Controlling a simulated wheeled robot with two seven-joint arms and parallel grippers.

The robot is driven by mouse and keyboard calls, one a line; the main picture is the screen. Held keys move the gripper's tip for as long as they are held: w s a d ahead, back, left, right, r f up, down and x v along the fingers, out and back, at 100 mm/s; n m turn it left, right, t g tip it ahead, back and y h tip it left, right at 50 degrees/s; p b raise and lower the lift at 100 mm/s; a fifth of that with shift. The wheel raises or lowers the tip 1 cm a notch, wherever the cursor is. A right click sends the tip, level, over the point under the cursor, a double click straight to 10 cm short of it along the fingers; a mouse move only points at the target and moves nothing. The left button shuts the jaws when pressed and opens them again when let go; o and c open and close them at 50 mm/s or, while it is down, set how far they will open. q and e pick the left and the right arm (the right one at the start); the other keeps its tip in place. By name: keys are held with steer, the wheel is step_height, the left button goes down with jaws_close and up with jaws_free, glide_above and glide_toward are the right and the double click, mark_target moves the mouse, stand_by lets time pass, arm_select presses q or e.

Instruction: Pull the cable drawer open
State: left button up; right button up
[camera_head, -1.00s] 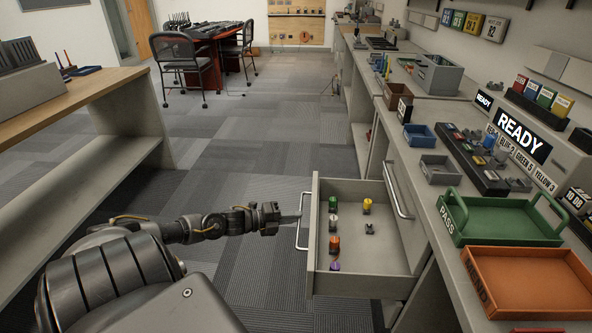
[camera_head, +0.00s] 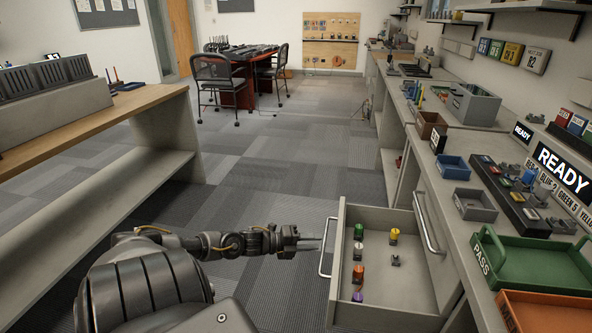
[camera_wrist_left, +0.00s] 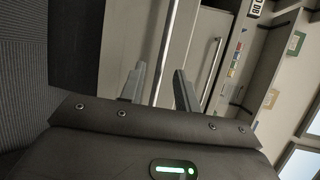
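The drawer (camera_head: 385,311) stands pulled out from the bench on the right, with several small coloured pieces inside. Its bar handle (camera_head: 325,247) is on the left-facing front. My left gripper (camera_head: 310,242) is just left of this handle, with its fingers apart and nothing held. In the left wrist view the open fingers (camera_wrist_left: 160,84) show with a pale bar, which looks like the handle (camera_wrist_left: 165,50), beyond the gap between them. My right gripper is out of view.
A second bar handle (camera_head: 429,222) is on the bench front behind the drawer. A green PASS tray (camera_head: 535,278) and an orange tray (camera_head: 545,312) sit on the bench top. A wooden-topped counter (camera_head: 70,125) stands at left. The carpet between is clear.

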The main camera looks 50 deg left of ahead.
arm_select(q)
steer(key=p+v, duration=0.1)
steer(key=v, duration=0.8)
steer(key=shift+p, duration=0.4)
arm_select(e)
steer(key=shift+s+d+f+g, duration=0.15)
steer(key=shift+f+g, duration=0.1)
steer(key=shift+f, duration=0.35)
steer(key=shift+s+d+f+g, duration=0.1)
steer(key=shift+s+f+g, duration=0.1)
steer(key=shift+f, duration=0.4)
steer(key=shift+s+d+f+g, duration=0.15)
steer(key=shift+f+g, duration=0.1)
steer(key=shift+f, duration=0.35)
arm_select(q)
steer(key=shift+w, duration=0.1)
steer(key=shift+d, duration=0.1)
